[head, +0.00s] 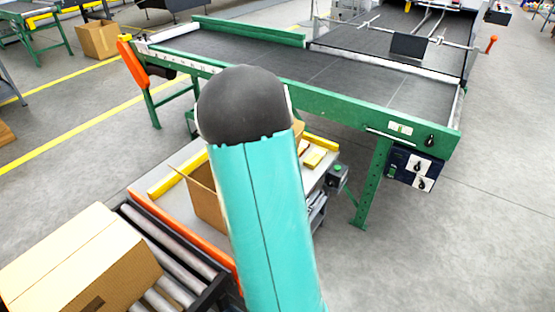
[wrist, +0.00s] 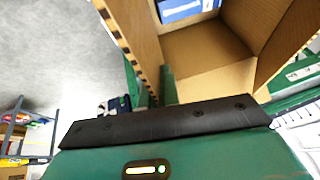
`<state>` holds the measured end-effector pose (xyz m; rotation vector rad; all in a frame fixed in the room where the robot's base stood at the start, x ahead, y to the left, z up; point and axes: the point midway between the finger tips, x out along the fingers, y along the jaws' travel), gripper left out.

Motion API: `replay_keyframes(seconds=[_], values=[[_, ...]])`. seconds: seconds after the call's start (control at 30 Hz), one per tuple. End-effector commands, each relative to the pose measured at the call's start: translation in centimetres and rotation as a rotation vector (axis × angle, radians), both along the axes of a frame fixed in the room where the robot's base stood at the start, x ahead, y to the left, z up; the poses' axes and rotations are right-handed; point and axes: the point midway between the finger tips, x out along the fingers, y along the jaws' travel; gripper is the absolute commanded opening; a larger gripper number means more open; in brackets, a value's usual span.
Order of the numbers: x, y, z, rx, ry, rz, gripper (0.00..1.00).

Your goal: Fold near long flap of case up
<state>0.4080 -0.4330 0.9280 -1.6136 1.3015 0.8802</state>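The case is an open brown cardboard box. In the head view part of it (head: 205,197) shows on the worktable, mostly hidden behind my arm. In the wrist view I look into the case (wrist: 208,52); a blue-and-white item (wrist: 185,8) is inside. A cardboard panel with a dark-dotted corrugated edge (wrist: 118,38) stands at the left, and another panel spreads at the right. I cannot tell which is the near long flap. My gripper (wrist: 155,78) has two narrow green fingers close to the case's edge. Whether they touch cardboard or are closed is unclear. The head view hides the gripper.
The worktable (head: 180,160) has yellow rails and an orange edge. A closed carton (head: 80,262) sits on the roller conveyor (head: 175,250) at lower left. A green-framed belt conveyor (head: 330,85) runs behind the table. The floor at right is clear.

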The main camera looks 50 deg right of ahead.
Motion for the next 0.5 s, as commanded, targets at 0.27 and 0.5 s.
replay_keyframes(seconds=[0.27, 0.5], values=[[-0.56, 0.29, -0.89, 0.014, 0.019, -0.002, 0.00], [-0.55, 0.30, -0.89, 0.014, 0.019, -0.002, 0.07]])
